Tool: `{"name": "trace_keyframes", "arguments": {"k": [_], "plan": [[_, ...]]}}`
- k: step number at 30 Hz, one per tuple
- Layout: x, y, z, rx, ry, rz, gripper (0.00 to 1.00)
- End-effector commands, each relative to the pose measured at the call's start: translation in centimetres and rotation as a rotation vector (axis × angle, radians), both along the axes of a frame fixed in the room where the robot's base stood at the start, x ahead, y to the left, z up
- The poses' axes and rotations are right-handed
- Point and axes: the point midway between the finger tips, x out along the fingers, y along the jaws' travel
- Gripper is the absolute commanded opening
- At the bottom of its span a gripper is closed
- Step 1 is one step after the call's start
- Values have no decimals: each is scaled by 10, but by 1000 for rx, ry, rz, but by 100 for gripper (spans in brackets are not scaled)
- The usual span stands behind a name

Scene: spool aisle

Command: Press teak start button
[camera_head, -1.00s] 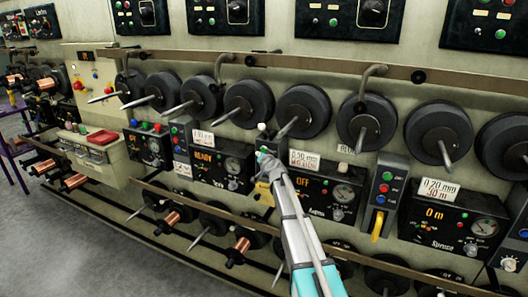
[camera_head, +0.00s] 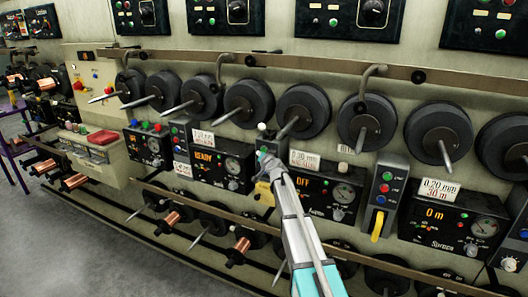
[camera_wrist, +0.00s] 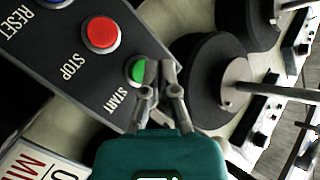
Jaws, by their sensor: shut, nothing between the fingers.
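In the wrist view, a dark control panel (camera_wrist: 72,95) carries a green button (camera_wrist: 137,70) labelled START, a red button (camera_wrist: 100,36) labelled STOP and the word RESET near the edge. No "teak" label is readable. My gripper (camera_wrist: 154,78) is shut and empty. Its fingertips overlap the right edge of the green button in the picture; I cannot tell whether they touch it. In the head view, my gripper (camera_head: 264,160) is at a panel between the READY box (camera_head: 208,158) and the OFF box (camera_head: 318,187), hiding most of that panel.
Black spools (camera_head: 303,110) on metal spindles stick out above the boxes. One dark spool (camera_wrist: 210,80) is close to the right of my gripper in the wrist view. Another button panel (camera_head: 384,190) with a yellow lever stands to the right. The floor (camera_head: 85,240) is clear at lower left.

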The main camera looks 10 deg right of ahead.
Motion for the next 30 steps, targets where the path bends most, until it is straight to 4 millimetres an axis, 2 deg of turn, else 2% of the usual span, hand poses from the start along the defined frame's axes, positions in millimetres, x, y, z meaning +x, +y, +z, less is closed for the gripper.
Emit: {"name": "trace_keyframes", "arguments": {"k": [16, 30], "plan": [[0, 0, 0, 0, 0, 0, 0], [9, -5, 0, 0, 0, 0, 0]]}}
